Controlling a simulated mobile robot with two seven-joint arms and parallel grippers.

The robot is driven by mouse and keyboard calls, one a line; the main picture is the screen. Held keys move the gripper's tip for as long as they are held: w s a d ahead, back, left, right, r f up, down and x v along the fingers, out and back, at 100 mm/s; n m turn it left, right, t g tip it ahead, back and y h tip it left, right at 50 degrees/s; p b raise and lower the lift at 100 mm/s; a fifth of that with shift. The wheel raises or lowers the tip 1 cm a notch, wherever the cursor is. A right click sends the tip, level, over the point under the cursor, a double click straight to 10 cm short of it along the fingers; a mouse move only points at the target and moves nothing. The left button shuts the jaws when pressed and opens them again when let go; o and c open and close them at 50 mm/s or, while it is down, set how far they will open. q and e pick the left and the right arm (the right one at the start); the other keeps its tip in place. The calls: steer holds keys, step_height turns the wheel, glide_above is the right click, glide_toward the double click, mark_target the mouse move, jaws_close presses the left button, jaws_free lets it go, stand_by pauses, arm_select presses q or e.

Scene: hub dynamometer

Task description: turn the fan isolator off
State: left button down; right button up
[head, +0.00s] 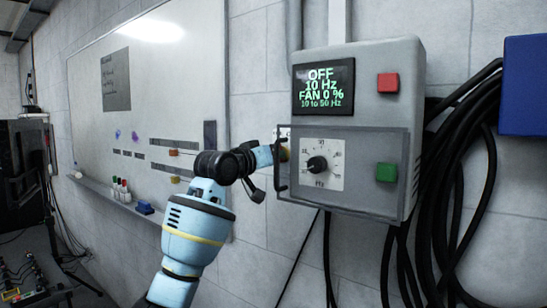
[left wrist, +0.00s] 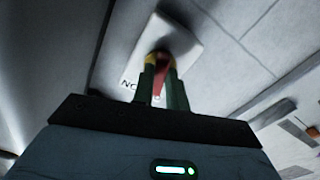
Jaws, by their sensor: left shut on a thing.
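The fan isolator is a red handle (left wrist: 161,64) on a yellow base (left wrist: 152,58), mounted on a pale plate (left wrist: 187,47) in the left wrist view. Lettering on the plate is partly hidden by my fingers. My left gripper (left wrist: 162,80) is shut on the red handle, with one finger on each side of it. In the head view my left gripper (head: 282,153) reaches in from the left to the left side of the grey control box (head: 375,60). The isolator is mostly hidden there behind the gripper and the box's clear cover. My right gripper is not in view.
The box has a display (head: 323,87) reading OFF, 10 Hz, FAN 0 %, a black dial (head: 317,164), a red button (head: 388,83) and a green button (head: 386,173). A dark cover handle (head: 281,176) stands close to my gripper. Black cables (head: 440,180) hang at right.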

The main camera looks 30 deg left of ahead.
arm_select(q)
steer(key=n, duration=0.5)
steer(key=shift+n, duration=0.3)
stand_by(0.4)
steer(key=c, duration=1.4)
jaws_free()
steer(key=s, duration=0.8)
steer(key=shift+a, duration=0.3)
steer(key=shift+w, duration=0.1)
